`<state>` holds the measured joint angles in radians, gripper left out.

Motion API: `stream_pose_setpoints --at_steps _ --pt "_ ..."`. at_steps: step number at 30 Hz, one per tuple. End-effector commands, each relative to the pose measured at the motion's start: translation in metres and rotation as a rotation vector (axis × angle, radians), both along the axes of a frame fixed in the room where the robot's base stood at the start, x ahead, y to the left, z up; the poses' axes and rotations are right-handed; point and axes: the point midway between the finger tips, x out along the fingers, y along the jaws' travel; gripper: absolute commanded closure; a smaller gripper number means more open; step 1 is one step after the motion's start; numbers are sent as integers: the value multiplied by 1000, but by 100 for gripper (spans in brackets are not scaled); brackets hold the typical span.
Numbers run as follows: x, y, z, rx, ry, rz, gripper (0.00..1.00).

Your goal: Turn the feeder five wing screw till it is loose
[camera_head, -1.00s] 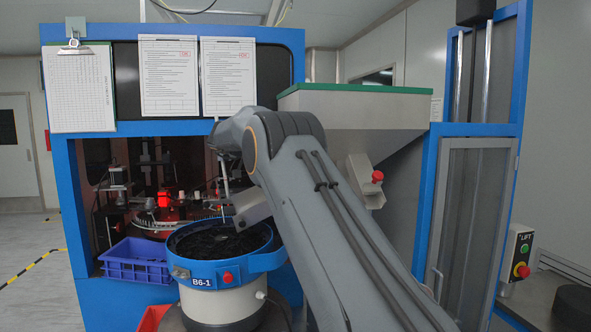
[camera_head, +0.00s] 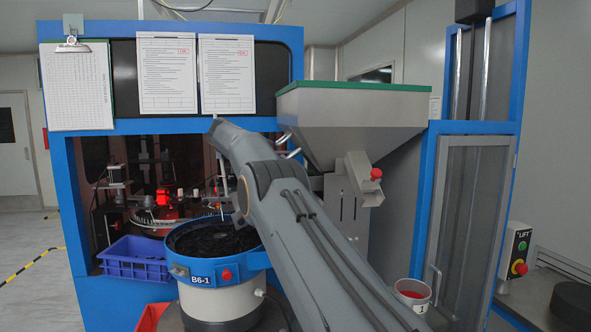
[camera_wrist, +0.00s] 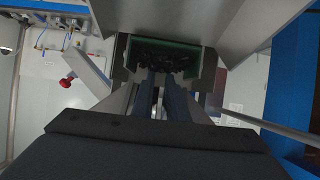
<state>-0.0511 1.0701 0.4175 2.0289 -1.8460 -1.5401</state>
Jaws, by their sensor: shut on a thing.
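In the wrist view my gripper (camera_wrist: 164,78) points away from the camera, its two dark fingers close together. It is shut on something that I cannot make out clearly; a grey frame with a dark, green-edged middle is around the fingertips. In the head view my arm hides most of the gripper. Silver parts show beside my wrist, left of the grey hopper (camera_head: 350,120). I cannot make out a wing screw. A red knob (camera_head: 376,174) sits on the hopper's chute (camera_head: 361,182) and also shows in the wrist view (camera_wrist: 67,80).
A blue-rimmed bowl feeder marked B6-1 (camera_head: 201,270) with dark contents stands below my arm. A blue crate (camera_head: 133,262) is to its left, a white cup with red contents (camera_head: 411,293) to the right. A blue-framed cabinet (camera_head: 475,190) stands at the right.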

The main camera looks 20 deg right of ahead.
Motion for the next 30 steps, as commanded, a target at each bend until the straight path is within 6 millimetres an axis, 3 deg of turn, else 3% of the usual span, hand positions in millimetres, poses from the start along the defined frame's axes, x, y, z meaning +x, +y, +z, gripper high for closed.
stream_pose_setpoints --at_steps 9,10,12,30 --pt "0 -1 1 -1 -1 -2 100" --pt "0 -1 1 -1 -1 -2 85" --pt "0 -1 1 -1 -2 -1 77" --pt "0 0 2 -4 -13 11 77"
